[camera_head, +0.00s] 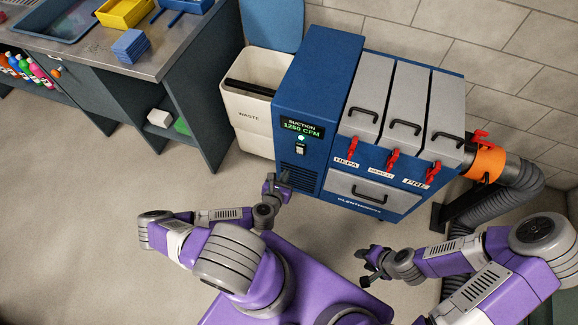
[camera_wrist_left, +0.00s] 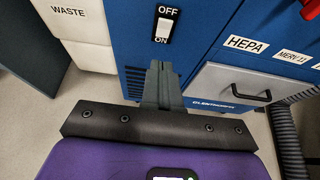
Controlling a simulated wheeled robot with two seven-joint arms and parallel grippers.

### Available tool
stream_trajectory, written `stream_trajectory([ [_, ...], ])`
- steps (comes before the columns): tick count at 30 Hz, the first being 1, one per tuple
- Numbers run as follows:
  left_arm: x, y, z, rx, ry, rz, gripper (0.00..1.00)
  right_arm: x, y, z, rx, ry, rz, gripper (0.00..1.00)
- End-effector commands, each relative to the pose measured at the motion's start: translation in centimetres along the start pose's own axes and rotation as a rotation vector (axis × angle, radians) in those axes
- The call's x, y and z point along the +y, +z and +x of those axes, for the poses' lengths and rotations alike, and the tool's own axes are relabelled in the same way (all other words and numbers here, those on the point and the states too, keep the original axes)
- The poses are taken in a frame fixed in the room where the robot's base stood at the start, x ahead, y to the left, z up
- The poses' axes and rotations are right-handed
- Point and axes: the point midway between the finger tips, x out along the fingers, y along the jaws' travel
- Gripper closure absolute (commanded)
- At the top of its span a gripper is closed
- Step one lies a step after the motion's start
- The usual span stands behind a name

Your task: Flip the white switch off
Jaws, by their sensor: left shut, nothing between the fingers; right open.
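The white switch (camera_head: 300,150) is on the front of the blue machine (camera_head: 312,82), below a lit display reading SUCTION 1250 CFM and a green light. In the left wrist view the switch (camera_wrist_left: 164,26) sits between an OFF label above and an ON label below; which way it is tipped is hard to tell. My left gripper (camera_head: 284,178) is shut and empty, below and left of the switch in the head view. Its fingers (camera_wrist_left: 161,72) show below the switch in the wrist view, apparently apart from it. My right gripper (camera_head: 367,265) is open and empty, in front of the machine.
A white waste bin (camera_head: 249,120) stands left of the machine. Red latches (camera_head: 392,160) and grey handled panels (camera_head: 373,195) are to the right of the switch. A grey hose (camera_head: 505,205) runs at the right. A workbench (camera_head: 150,60) is at upper left. Open floor lies at left.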

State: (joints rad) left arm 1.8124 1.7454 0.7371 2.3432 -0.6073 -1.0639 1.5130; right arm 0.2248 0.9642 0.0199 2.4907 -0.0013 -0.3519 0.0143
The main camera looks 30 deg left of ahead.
Motion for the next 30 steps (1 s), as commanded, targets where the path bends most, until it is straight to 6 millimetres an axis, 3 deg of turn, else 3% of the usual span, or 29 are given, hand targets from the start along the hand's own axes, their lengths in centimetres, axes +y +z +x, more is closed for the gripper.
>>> stream_trajectory([
  [13,-0.1,-0.1,9.3,-0.002,-0.001,0.002,1.00,0.9,-0.1,2.3,0.000,0.000,0.000,0.57],
  [15,-0.1,0.7,10.2,-0.004,-0.002,0.003,1.00,0.9,-0.1,2.4,0.000,0.000,0.000,0.57],
  [21,0.0,1.9,11.9,-0.002,-0.001,0.002,1.00,1.0,-0.1,2.7,0.000,0.000,0.000,0.57],
  [30,0.0,2.1,12.2,0.000,-0.001,0.000,1.00,1.0,-0.1,2.7,0.000,0.000,0.000,0.57],
])
